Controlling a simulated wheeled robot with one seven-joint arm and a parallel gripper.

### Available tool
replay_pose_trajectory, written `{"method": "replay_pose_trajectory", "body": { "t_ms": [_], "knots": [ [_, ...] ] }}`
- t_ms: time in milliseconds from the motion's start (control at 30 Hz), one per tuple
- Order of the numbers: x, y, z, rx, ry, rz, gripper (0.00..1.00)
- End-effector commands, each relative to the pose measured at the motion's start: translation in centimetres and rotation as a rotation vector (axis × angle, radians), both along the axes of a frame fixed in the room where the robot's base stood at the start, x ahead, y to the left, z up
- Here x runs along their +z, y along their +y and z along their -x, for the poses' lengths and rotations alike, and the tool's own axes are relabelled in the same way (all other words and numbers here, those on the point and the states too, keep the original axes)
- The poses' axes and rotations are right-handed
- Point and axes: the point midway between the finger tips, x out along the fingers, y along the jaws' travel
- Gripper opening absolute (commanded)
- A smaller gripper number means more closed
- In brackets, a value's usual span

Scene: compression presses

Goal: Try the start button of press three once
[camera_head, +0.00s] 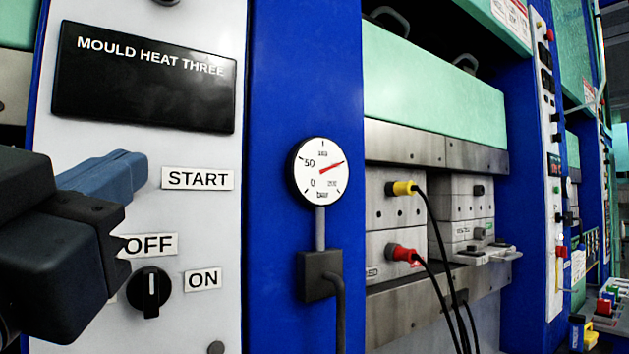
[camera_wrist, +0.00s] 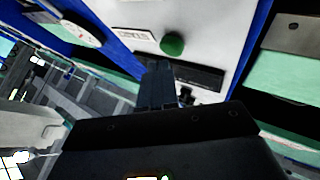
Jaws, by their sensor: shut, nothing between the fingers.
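The white control panel (camera_head: 205,270) carries a dark display (camera_head: 145,95) reading MOULD HEAT THREE. Below it is a START label (camera_head: 197,179). The green start button (camera_wrist: 172,44) shows in the wrist view beside the upside-down START label (camera_wrist: 130,31); in the head view my gripper hides it. My gripper (camera_head: 138,168) is shut and empty, its blue-grey fingers just left of the START label in the head view. In the wrist view the fingertips (camera_wrist: 160,66) end just short of the button's image. I cannot tell whether they touch it.
A black OFF/ON knob (camera_head: 149,290) sits below my gripper, with its OFF label (camera_head: 150,244) partly covered. A pressure gauge (camera_head: 320,170) is on the blue column (camera_head: 285,60) to the right. Beyond it is the press with black cables (camera_head: 440,250).

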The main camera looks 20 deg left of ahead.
Motion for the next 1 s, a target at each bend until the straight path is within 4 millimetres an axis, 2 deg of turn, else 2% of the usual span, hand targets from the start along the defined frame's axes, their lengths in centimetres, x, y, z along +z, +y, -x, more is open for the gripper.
{"method": "replay_pose_trajectory", "body": {
  "t_ms": [1000],
  "knots": [
    [-0.03,0.71,-0.62,0.0,0.0,0.0,0.0]
  ]
}}
